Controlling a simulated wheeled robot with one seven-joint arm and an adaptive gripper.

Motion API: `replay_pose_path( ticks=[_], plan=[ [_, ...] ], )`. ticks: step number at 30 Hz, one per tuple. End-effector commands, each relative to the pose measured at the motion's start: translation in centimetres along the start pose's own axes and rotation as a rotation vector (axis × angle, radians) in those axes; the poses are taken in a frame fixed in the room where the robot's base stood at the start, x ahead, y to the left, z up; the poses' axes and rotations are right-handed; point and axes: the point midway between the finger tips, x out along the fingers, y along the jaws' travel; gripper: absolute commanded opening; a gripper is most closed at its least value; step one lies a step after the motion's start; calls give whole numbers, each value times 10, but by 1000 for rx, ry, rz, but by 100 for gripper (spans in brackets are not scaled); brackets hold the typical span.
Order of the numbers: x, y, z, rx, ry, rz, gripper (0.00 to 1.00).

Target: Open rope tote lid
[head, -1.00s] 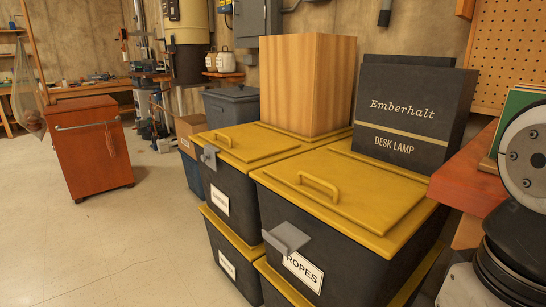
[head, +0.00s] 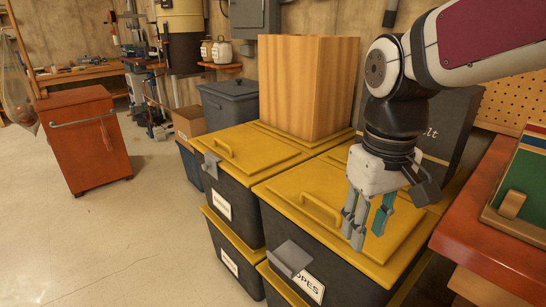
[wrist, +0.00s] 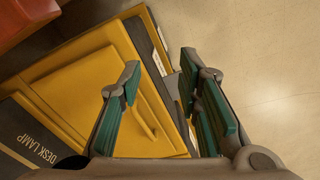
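The rope tote (head: 345,266) is a dark bin with a white label ending in "OPES" and a yellow lid (head: 284,194). The lid lies flat and shut, with a yellow bar handle (head: 320,209) near its front. A grey latch plate (head: 290,258) sticks out at the front rim. My gripper (head: 367,232) hangs over the lid, right of the handle in the head view, fingers pointing down. In the wrist view my gripper (wrist: 160,64) is open and empty, with the handle (wrist: 143,121) below between the fingers. It looks apart from the lid.
A black desk lamp box (head: 455,125) stands at the lid's back; whether it rests on the lid is unclear. A wooden block (head: 308,88) stands on the neighbouring totes. A red-brown bench (head: 490,220) is close on the right. Open floor (head: 130,240) lies left.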

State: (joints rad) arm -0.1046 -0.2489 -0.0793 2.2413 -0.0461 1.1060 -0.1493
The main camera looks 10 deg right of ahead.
Motion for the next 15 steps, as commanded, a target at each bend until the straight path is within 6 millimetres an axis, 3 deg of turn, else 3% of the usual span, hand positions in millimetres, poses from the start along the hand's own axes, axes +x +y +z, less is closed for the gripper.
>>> replay_pose_path(
  ticks=[1,3,15],
  plan=[
    [-13,2,-12,-16,-3,4,31],
    [-21,5,-29,-38,-2,10,31],
    [-45,14,-113,-169,3,58,31]
  ],
)
